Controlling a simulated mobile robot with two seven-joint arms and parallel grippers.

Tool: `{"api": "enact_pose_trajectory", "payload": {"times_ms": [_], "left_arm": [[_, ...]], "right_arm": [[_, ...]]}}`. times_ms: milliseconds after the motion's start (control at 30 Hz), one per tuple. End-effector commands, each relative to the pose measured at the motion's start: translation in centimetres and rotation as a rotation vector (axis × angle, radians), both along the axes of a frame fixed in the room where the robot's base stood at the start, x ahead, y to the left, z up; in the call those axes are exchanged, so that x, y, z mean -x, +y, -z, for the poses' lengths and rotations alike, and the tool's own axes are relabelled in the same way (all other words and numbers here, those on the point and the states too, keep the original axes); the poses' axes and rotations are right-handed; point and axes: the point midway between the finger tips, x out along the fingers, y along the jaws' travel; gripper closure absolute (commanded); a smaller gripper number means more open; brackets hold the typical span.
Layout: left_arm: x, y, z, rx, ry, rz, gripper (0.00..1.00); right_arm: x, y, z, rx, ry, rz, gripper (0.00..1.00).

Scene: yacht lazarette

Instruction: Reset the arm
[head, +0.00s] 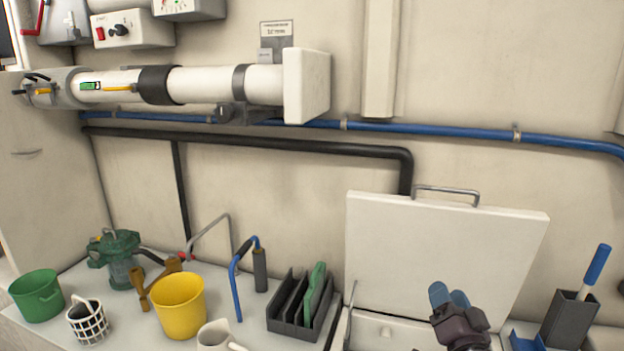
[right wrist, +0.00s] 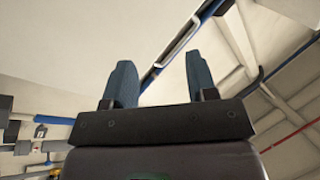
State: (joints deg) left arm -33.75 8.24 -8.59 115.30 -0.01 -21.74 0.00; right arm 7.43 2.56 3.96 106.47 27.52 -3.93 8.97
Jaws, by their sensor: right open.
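My right gripper (head: 450,294) is at the lower right of the head view, in front of the raised white lid (head: 440,245). Its blue fingers are apart and nothing is between them. In the right wrist view the two fingers (right wrist: 158,85) stand open, with the wall and ceiling beyond them. My left gripper does not show in either view.
A white counter (head: 258,325) holds a green bucket (head: 36,296), a yellow bucket (head: 180,305), a white basket (head: 88,322), a green pump (head: 118,258) and a dark slotted rack (head: 285,312). A dark holder (head: 569,318) with a blue-handled tool stands at right. Pipes run along the wall.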

Motion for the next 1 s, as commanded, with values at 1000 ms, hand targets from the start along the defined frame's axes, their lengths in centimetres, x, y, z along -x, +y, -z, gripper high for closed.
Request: {"api": "enact_pose_trajectory", "payload": {"times_ms": [1000], "left_arm": [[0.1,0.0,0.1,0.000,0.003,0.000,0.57]], "right_arm": [[29.9,-0.8,26.3,0.700,0.840,-0.095,0.48]]}}
